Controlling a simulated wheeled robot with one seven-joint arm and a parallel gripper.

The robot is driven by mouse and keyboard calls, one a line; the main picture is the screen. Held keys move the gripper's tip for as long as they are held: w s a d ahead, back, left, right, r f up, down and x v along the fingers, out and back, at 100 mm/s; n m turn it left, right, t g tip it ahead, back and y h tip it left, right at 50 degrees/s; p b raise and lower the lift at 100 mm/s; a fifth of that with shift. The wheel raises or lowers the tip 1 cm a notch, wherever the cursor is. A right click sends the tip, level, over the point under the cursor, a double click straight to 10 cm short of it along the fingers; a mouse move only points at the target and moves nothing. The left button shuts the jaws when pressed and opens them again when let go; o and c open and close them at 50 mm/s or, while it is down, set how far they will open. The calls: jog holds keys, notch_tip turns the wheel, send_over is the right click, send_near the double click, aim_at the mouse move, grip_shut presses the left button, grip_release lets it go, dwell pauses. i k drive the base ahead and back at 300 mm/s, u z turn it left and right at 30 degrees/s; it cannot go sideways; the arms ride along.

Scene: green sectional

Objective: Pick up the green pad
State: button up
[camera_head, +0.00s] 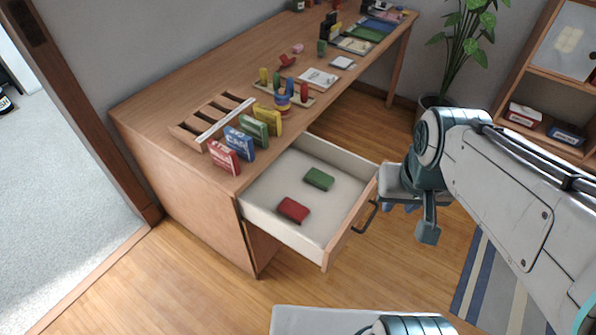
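A small green pad (319,179) lies flat in the open drawer (262,205), towards its far right part. A red pad (293,210) of similar shape lies nearer the front of the drawer, apart from the green one. My gripper (401,208) is to the right of the drawer, outside its front panel and near the dark handle. It is clear of both pads.
The wooden desk (175,98) stands above and behind the drawer, with small boxes, a slatted wooden rack (212,120) and toys on it. The drawer walls surround the pads. A plant (462,45) and a shelf (560,105) stand at the right.

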aim_at(319, 180)
jog(key=z, duration=0.95)
jog(key=i, duration=1.7)
